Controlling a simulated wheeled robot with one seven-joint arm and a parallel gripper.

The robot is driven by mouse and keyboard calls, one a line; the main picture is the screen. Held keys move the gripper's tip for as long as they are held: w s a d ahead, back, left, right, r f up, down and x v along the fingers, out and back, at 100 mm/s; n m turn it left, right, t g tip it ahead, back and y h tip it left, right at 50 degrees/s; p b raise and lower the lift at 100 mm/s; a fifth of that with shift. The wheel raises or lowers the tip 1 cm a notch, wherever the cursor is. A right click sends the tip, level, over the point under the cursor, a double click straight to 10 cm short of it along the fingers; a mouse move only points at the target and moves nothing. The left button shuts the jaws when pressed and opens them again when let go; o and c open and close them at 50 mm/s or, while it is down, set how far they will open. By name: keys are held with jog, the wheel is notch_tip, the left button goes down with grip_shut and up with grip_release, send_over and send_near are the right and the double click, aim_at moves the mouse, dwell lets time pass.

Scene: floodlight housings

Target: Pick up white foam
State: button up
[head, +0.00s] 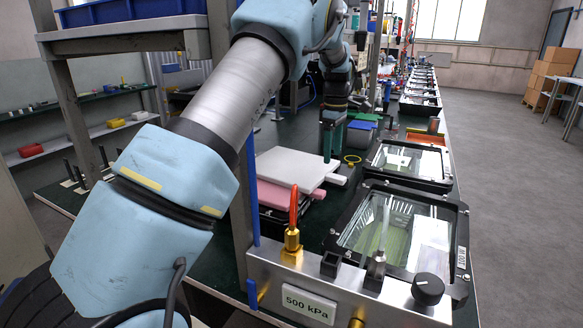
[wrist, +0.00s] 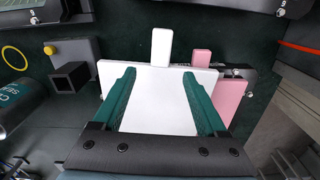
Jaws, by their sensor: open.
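The white foam (head: 290,166) is a flat sheet with a narrow tab, lying on top of a stack at the middle of the bench in the head view. It also shows in the wrist view (wrist: 160,105), its tab pointing up the picture. A pink foam sheet (wrist: 230,97) lies under it and sticks out at the right; its edge shows in the head view (head: 282,196). My gripper (head: 333,140) points down at the stack's far right side. In the wrist view, the two green fingers of my gripper (wrist: 159,74) are apart over the white foam, with nothing clamped. Whether they touch it I cannot tell.
Black floodlight housings with glass fronts (head: 403,228) line the bench's right side. A metal panel marked 500 kPa (head: 308,305) with a brass fitting and red-orange tip (head: 293,215) stands in front. A black square block (wrist: 72,77) and a yellow ring (wrist: 14,57) are near the stack.

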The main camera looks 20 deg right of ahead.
aim_at(331, 175)
jog(key=shift+s+f+p, duration=0.1)
jog(key=shift+f+p, duration=1)
jog(key=shift+f, duration=2.35)
grip_shut()
